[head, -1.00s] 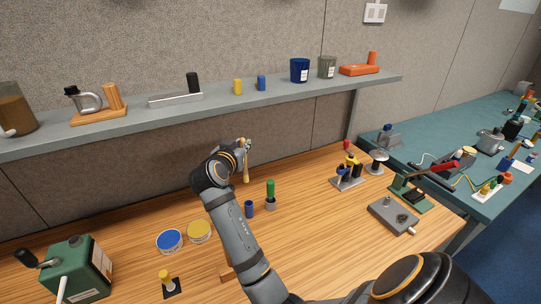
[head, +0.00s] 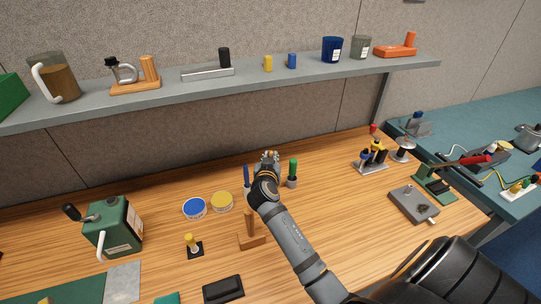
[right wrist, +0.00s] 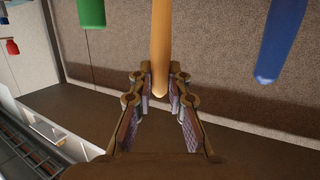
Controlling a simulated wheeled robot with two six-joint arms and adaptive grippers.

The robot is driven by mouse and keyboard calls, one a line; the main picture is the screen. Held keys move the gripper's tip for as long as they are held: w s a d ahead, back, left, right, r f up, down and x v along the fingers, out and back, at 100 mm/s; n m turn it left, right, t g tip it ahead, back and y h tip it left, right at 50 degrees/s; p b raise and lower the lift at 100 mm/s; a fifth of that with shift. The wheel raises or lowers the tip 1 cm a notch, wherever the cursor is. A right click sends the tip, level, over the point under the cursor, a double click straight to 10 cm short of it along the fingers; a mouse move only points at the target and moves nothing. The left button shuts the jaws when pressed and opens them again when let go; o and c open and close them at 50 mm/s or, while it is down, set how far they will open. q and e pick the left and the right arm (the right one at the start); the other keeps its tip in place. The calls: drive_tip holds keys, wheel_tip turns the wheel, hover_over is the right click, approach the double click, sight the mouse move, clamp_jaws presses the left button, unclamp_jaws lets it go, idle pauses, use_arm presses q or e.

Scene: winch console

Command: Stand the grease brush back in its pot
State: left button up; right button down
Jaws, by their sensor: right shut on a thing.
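My right gripper (head: 268,158) is over the back middle of the wooden bench. In the right wrist view the gripper (right wrist: 160,85) is shut around a pale wooden handle (right wrist: 161,45), which seems to be the grease brush. The brush is mostly hidden in the head view. A blue handle (head: 246,174) stands left of the gripper. A green handle (head: 293,167) stands upright in a small grey holder (head: 291,183) on its right. I cannot make out the brush's own pot; my wrist and forearm cover the bench there. My left gripper is out of view.
A wooden stand with a peg (head: 251,239) is close to my forearm. Blue (head: 195,208) and yellow (head: 222,201) lidded tins lie to the left. A grey shelf (head: 180,98) runs behind. A tool holder (head: 371,167) stands to the right.

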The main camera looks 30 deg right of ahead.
wheel_tip(320, 180, down, 2)
drive_tip(key=shift+w+f+b, duration=0.1)
drive_tip(key=shift+f+b, duration=0.1)
drive_tip(key=shift+b, duration=0.25)
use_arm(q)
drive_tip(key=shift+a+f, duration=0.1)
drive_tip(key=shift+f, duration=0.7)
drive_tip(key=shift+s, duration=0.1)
use_arm(e)
drive_tip(key=shift+r, duration=0.1)
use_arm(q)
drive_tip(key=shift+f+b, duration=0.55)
use_arm(e)
drive_tip(key=shift+f, duration=0.6)
drive_tip(key=c, duration=1.2)
unclamp_jaws()
drive_tip(key=shift+r, duration=0.15)
wheel_tip(320, 180, up, 10)
drive_tip(key=shift+f, duration=0.1)
